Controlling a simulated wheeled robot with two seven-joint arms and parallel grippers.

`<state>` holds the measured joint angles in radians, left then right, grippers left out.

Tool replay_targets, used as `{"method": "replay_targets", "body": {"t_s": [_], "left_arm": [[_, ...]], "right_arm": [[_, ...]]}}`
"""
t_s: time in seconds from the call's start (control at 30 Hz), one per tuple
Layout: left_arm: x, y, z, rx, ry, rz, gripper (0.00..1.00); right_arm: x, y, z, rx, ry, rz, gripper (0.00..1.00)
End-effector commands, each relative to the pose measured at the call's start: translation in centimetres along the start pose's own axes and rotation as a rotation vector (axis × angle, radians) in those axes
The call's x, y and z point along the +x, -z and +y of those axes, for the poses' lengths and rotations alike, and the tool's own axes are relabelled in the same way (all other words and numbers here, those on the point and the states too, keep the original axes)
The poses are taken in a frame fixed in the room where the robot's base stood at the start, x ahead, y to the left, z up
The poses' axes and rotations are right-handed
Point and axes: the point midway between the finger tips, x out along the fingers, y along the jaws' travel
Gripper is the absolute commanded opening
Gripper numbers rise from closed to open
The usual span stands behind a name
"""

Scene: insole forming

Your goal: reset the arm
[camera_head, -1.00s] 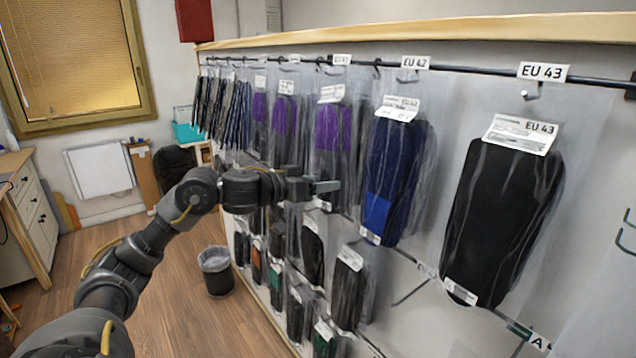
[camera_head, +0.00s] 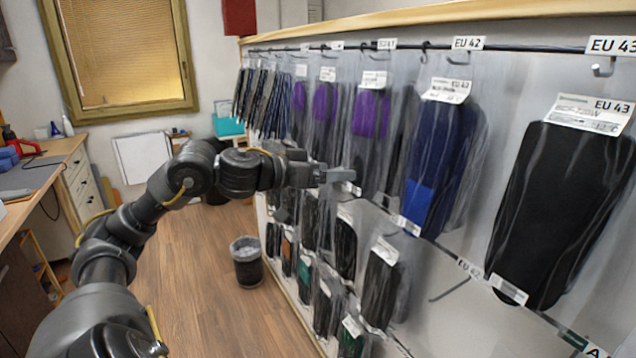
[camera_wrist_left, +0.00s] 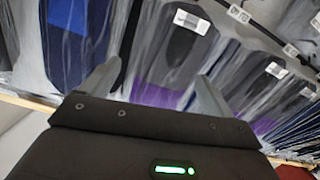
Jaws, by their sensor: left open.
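My left gripper (camera_head: 340,175) reaches in from the left and points at the rack of bagged insoles. It is empty. In the left wrist view its two fingers (camera_wrist_left: 155,85) are spread apart, with hanging bags behind them. A blue insole pack (camera_head: 440,150) hangs to the right of the gripper, and a black insole pack (camera_head: 555,205) hangs at the far right. A purple and dark pack (camera_head: 369,118) hangs behind and above the fingertips. I cannot tell whether the fingertips touch any bag. My right gripper does not show.
A rail (camera_head: 400,47) with size labels carries the upper row of packs. A lower row of packs (camera_head: 380,285) hangs beneath. A waste bin (camera_head: 247,270) stands on the floor (camera_head: 205,300). A workbench (camera_head: 75,150) with drawers is at the left.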

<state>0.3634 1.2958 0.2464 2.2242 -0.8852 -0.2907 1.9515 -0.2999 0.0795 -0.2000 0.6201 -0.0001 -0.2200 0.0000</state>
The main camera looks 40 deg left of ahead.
Motion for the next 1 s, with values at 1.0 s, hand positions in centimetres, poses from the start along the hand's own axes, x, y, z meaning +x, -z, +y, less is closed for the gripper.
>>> {"method": "replay_targets", "body": {"t_s": [1.0], "left_arm": [[-3.1,0.3,0.2,0.18,-0.004,0.011,0.87]], "right_arm": [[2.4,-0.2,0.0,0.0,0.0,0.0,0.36]]}}
